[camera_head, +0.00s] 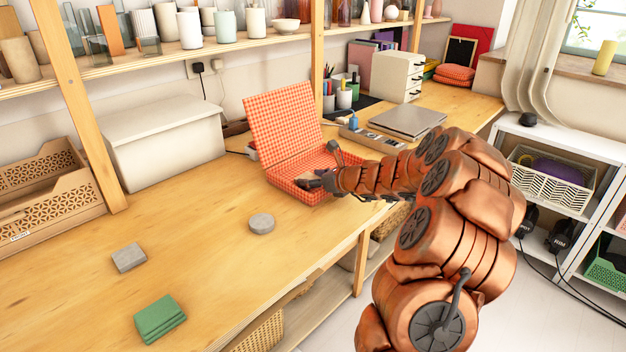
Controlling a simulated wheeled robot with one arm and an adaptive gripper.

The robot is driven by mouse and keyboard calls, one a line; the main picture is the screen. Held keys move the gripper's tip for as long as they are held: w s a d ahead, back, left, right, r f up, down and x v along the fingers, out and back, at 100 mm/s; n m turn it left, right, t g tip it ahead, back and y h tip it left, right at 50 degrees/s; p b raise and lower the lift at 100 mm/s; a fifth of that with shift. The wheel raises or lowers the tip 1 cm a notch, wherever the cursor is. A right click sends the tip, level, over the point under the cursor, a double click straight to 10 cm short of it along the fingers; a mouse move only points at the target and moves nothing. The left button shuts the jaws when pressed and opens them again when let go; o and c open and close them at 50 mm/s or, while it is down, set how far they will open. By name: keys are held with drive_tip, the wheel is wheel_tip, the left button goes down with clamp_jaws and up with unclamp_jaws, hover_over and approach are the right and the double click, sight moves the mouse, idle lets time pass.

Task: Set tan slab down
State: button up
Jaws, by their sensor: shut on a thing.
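My gripper (318,181) reaches into an open box (290,189) with red-and-white checks. The box stands on the wooden bench with its lid (281,122) raised at the back. The gripper is shut on the tan slab (304,177), of which only a small part shows at the fingertips. My fingers and arm hide the rest of it. I cannot tell whether the slab touches the box floor.
A round grey stone (261,223), a grey block (129,257) and a folded green cloth (160,318) lie on the bench (200,235). A white box (165,145) stands behind, a grey laptop (408,121) right of the checked box. Two shelf posts rise at the back.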

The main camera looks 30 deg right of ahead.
drive_tip(key=o, duration=1.2)
drive_tip(key=shift+o, duration=0.2)
drive_tip(key=shift+s+r, duration=0.15)
drive_tip(key=shift+s, duration=0.1)
drive_tip(key=p+v, duration=0.1)
drive_tip(key=v, duration=1)
drive_tip(key=shift+s+d+r, duration=0.1)
drive_tip(key=shift+s, duration=0.1)
